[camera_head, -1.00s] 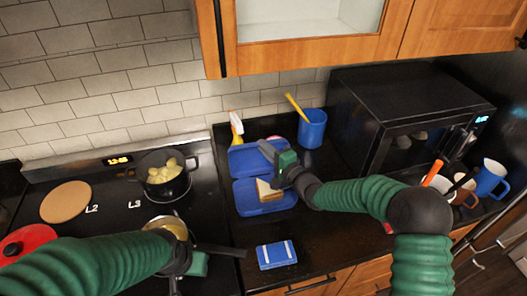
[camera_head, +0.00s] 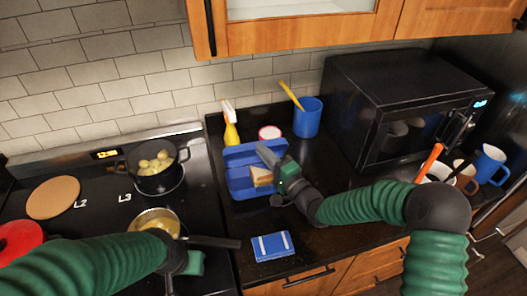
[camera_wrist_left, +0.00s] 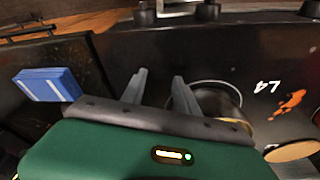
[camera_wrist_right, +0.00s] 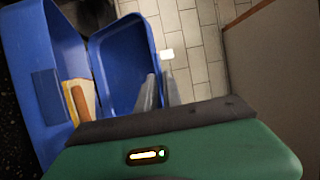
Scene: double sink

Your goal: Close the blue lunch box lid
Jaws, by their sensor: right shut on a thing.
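The blue lunch box (camera_head: 240,190) stands open on the dark counter with a sandwich (camera_head: 261,176) in it. Its lid (camera_head: 238,156) is at the back, raised at an angle. In the right wrist view the box (camera_wrist_right: 28,60) is at the left and the lid (camera_wrist_right: 118,55) is beside it. My right gripper (camera_head: 265,152) is shut on the lid's right edge; its fingers (camera_wrist_right: 158,90) hide part of that edge. My left gripper (camera_wrist_left: 158,88) is open and empty near the pan on the stove, away from the box.
A yellow spray bottle (camera_head: 231,130), a small red-and-white dish (camera_head: 270,132) and a blue cup (camera_head: 307,117) stand behind the box. A blue packet (camera_head: 272,246) lies in front. The microwave (camera_head: 400,110) is at the right. A pan (camera_head: 155,222) and a pot (camera_head: 154,178) are on the stove.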

